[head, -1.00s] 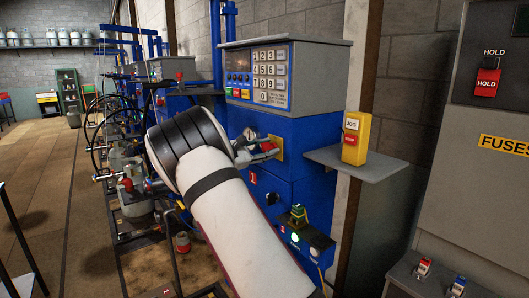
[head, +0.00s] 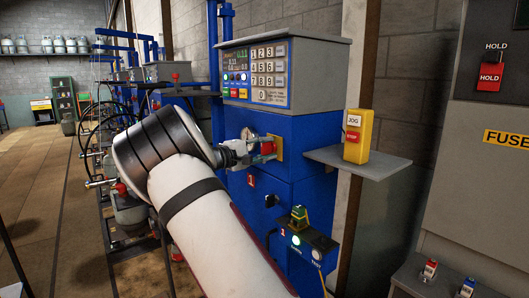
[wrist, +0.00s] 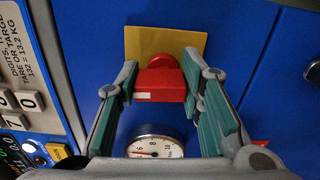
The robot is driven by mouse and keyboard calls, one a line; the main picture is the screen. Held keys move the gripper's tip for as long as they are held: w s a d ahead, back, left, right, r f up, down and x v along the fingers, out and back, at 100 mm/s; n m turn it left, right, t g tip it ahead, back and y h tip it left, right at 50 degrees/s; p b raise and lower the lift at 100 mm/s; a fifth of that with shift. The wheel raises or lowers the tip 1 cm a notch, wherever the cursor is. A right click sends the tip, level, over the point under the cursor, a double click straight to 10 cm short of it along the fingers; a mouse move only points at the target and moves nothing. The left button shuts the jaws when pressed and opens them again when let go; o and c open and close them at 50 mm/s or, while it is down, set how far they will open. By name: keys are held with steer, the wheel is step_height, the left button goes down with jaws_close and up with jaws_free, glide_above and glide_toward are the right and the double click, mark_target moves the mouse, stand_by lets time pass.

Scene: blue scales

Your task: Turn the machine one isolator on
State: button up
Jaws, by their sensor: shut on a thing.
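The isolator's red handle (head: 267,147) sits on a yellow plate (head: 280,149) on the front of the blue machine cabinet (head: 300,130). A label 1 (head: 251,181) is just below it. My gripper (head: 263,149) is shut on the red handle. In the wrist view the red handle (wrist: 160,82) lies between the two fingers, which touch its sides, with the yellow plate (wrist: 165,44) behind. The handle's exact turn angle is hard to tell.
A keypad unit (head: 270,75) is above. A shelf (head: 365,163) with a yellow jog/stop box (head: 359,136) juts out at right. A black knob (head: 272,200) and a ledge with a green-lit button (head: 296,240) are below. A round gauge (wrist: 155,147) shows in the wrist view.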

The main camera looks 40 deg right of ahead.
steer(key=shift+f+m, duration=0.1)
steer(key=shift+m, duration=0.5)
steer(key=o, duration=1.2)
steer(key=a, duration=1.2)
steer(key=shift+s, duration=0.2)
